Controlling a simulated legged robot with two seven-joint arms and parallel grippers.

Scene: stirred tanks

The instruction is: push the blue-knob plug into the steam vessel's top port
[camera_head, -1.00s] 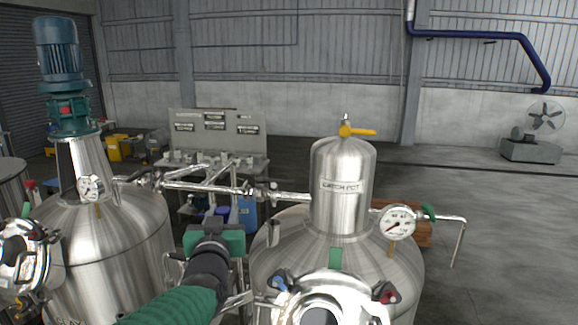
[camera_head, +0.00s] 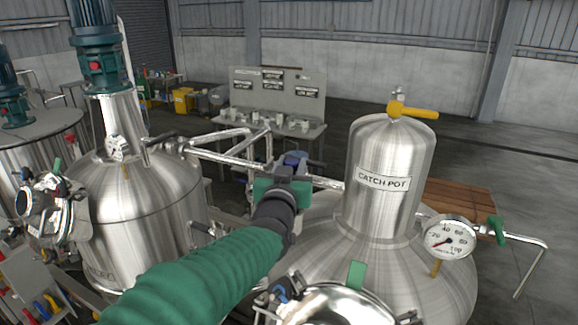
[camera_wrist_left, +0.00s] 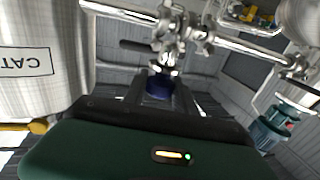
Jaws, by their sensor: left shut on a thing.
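My left gripper (camera_head: 290,170) reaches up from the bottom in the head view, in front of the pipework between the two large steel vessels. It is shut on the blue-knob plug (camera_head: 295,158), which shows as a dark blue piece at its tip. In the left wrist view the blue knob (camera_wrist_left: 160,86) sits between the fingers; the rest of the plug is hidden. A steel vessel with a dome marked CATCH POT (camera_head: 384,182) stands to the right of the gripper. No label I can read says steam, and I cannot make out the top port. My right gripper is not in view.
A horizontal steel pipe (camera_head: 215,136) crosses behind the gripper. A pressure gauge (camera_head: 448,238) and yellow-handled valve (camera_head: 412,110) are on the right vessel. A motor-topped vessel (camera_head: 130,215) stands left. A bench (camera_head: 278,100) is behind; open floor lies at the far right.

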